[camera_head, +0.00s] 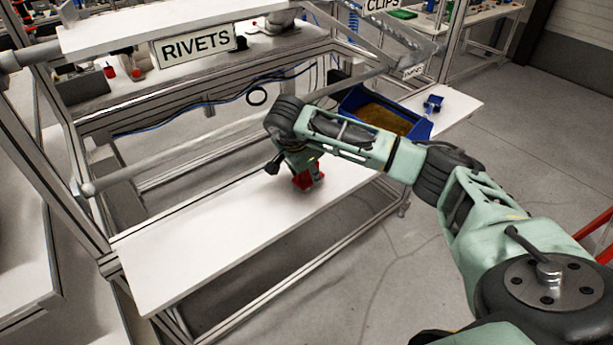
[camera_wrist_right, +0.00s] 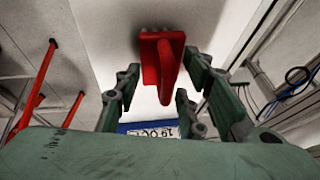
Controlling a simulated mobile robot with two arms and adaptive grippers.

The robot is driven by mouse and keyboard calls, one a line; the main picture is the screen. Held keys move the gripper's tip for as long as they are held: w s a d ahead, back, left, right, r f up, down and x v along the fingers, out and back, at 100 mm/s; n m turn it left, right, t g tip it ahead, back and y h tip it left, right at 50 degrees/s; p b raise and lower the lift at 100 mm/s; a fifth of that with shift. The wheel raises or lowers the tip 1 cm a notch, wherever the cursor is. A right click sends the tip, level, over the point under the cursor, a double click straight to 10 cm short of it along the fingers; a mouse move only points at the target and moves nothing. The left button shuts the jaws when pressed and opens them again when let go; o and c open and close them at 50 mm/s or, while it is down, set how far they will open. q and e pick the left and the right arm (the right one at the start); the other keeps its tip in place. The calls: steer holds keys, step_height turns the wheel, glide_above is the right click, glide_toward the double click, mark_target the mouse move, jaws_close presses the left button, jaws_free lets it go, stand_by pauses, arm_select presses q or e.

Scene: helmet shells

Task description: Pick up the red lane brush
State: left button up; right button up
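The red lane brush (camera_head: 303,181) is on the white shelf of the workbench, partly hidden behind my right gripper (camera_head: 304,168). In the right wrist view the brush (camera_wrist_right: 166,62) shows its red handle and a block-like base. It lies between the finger pairs of my right gripper (camera_wrist_right: 164,85), near the tips. The fingers are spread, with a visible gap on each side of the handle. My left gripper is not in view.
A blue bin (camera_head: 426,131) with brown contents and a small blue item (camera_head: 433,104) stand farther right on the white shelf (camera_head: 190,255). The shelf's left part is clear. A frame rail (camera_head: 190,160) and a RIVETS sign (camera_head: 197,46) are behind and above.

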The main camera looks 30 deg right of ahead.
steer(key=c, duration=0.6)
jaws_close()
steer(key=shift+r+b, duration=0.35)
steer(key=shift+r, duration=0.15)
step_height(320, 180, up, 3)
steer(key=shift+w+f+b, duration=0.1)
steer(key=shift+f+b, duration=0.1)
steer(key=shift+b, duration=0.5)
steer(key=s+d+r+b, duration=0.3)
steer(key=s+d+r, duration=0.4)
steer(key=s+d, duration=0.1)
steer(key=shift+d+r+b, duration=0.2)
steer(key=shift+d+b, duration=0.15)
steer(key=shift+d, duration=0.1)
steer(key=shift+w+a, duration=0.1)
steer(key=shift+a, duration=0.05)
